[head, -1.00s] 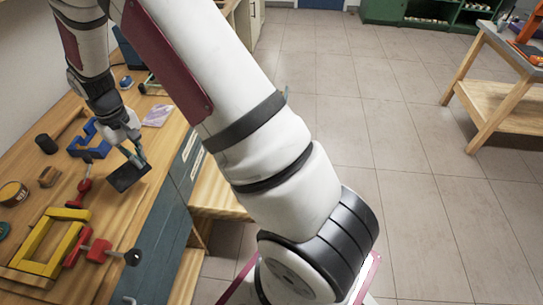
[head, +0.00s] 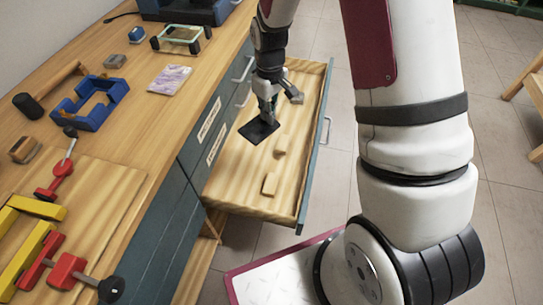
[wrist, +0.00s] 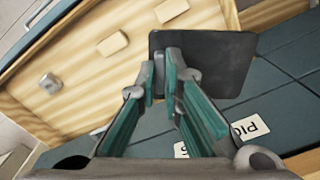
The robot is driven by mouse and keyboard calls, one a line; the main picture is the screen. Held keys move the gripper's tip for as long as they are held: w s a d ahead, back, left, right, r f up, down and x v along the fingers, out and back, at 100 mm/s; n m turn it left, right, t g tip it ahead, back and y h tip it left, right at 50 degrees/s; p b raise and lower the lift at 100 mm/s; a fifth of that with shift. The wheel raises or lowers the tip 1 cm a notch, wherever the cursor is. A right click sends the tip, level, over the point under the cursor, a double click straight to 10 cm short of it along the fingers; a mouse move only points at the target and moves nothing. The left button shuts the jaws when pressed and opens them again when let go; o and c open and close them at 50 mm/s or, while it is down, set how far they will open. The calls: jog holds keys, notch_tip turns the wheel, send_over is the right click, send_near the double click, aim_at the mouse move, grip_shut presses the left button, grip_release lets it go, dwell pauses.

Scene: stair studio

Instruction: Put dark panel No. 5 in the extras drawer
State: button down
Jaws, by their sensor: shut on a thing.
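The dark panel (head: 259,131) is a thin, flat, near-black plate. My gripper (head: 267,112) is shut on one edge of it and holds it over the open drawer (head: 232,191) in the head view. In the wrist view the panel (wrist: 222,62) extends right from my fingertips (wrist: 165,80), partly over the blue-grey cabinet fronts. No number can be read on the panel. The drawer has a pale wooden inside and a blue-grey front, and its name cannot be read. Whether the panel touches the drawer floor cannot be told.
Two small wooden blocks (head: 281,145) (head: 269,184) lie in the drawer; a small grey piece (wrist: 50,83) also shows in the wrist view. The bench (head: 165,118) at left carries a blue frame (head: 90,103), red clamps and yellow bars. Much of the drawer floor is bare.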

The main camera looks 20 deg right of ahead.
notch_tip(320, 180, down, 20)
jog(key=s+n+b, duration=0.1)
jog(key=n+b, duration=0.4)
jog(key=b, duration=1.1)
jog(key=shift+d+r+n, duration=0.15)
jog(key=shift+d+n, duration=0.25)
jog(key=shift+d, duration=0.05)
jog(key=shift+f+b, duration=3.5)
jog(key=shift+f, duration=0.85)
jog(key=shift+f, duration=0.2)
jog(key=c, duration=1.7)
grip_release()
jog(key=shift+o, duration=0.2)
jog(key=shift+r, duration=0.15)
notch_tip(320, 180, up, 8)
jog(key=p, duration=0.6)
